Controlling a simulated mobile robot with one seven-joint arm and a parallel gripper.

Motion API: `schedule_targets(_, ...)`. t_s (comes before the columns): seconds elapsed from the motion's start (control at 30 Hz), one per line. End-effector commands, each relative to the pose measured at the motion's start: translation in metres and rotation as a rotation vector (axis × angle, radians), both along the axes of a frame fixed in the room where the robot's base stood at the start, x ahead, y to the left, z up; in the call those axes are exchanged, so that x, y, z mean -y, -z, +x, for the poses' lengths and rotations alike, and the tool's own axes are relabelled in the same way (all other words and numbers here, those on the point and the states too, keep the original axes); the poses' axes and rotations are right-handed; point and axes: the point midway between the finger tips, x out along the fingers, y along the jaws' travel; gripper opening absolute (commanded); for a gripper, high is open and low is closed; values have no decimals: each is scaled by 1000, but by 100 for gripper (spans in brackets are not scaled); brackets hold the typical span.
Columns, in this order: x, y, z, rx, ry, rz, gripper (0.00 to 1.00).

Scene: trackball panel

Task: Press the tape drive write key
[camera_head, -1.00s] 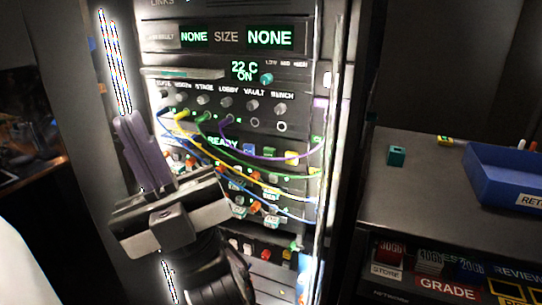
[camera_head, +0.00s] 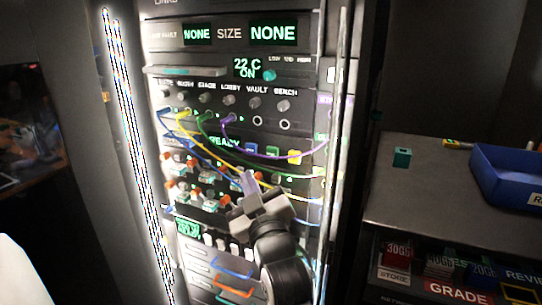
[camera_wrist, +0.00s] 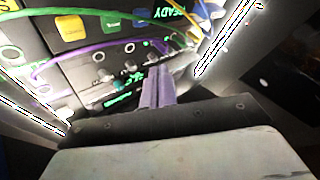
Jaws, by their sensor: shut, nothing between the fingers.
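A green READY display (camera_head: 224,142) sits on the rack, with a blue key (camera_head: 251,149), a green key and a yellow key (camera_head: 294,157) to its right. I cannot read which key is the write key. My gripper (camera_head: 247,178) is shut and empty, in front of the rack below these keys. In the wrist view its purple-grey fingers (camera_wrist: 157,88) are together and point at the panel. The READY text, the blue key (camera_wrist: 163,15), green key (camera_wrist: 115,19) and yellow key (camera_wrist: 71,27) show upside down beyond them. I cannot tell whether the fingertips touch anything.
Yellow, green, blue and purple cables (camera_head: 275,145) hang across the rack front near the keys. Orange-and-white switches (camera_head: 190,166) stand left of my gripper. A side table (camera_head: 430,210) at right holds a blue tray (camera_head: 487,172) and a teal block (camera_head: 402,158).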

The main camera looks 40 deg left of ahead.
Motion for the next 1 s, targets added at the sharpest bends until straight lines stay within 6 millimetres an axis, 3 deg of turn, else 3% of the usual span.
schedule_targets(0.27, -2, -1, 7, 2, 0, 3, 0)
schedule_targets(0.7, -15, 0, 63, 2, 0, 3, 0)
schedule_targets(1.0, -20, -1, 84, 2, 0, 4, 0)
